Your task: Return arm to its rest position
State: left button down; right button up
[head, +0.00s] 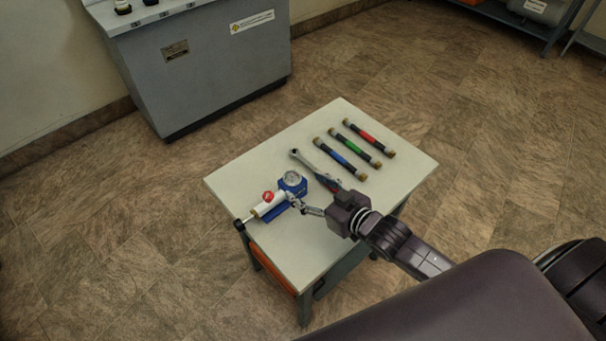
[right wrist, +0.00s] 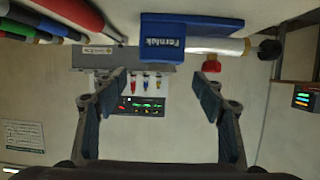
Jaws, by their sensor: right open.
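The device has a white cylinder (head: 268,207) and a red knob. In the right wrist view my right gripper (right wrist: 150,92) has its fingers wide apart, with nothing between them. The blue body labelled Fernlok (right wrist: 175,45) and the red knob (right wrist: 211,66) show beyond the fingers. My right arm reaches in from the lower right of the head view. My left gripper is not in view.
A wrench (head: 308,163) lies on the table near my right gripper, its handle partly hidden. Rods with blue (head: 338,157), green (head: 353,146) and red (head: 367,136) bands lie beyond. A grey cabinet (head: 210,75) stands behind. Floor around the table is clear.

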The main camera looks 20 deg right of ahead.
jog(key=s+f+g, duration=0.1)
jog(key=s, duration=0.1)
jog(key=s+a+f+g+h, duration=0.1)
jog(key=s, duration=0.1)
jog(key=s+f+g+h, duration=0.1)
jog(key=s, duration=0.2)
jog(key=shift+s+a+f+m, duration=0.1)
jog(key=shift+a+m, duration=0.1)
jog(key=shift+m, duration=0.2)
jog(key=s+d+f+m+g+h, duration=0.15)
jog(key=s+g, duration=0.55)
jog(key=s, duration=1)
notch_tip(320, 180, down, 25)
jog(key=s+g, duration=0.1)
jog(key=s, duration=0.1)
jog(key=s+d+f+g+h, duration=0.1)
jog(key=s+d+f, duration=0.2)
jog(key=s+f, duration=1.3)
jog(key=shift+s+f+n, duration=0.25)
jog(key=shift+s+n, duration=0.2)
jog(key=shift+s, duration=0.2)
jog(key=shift+d, duration=0.1)
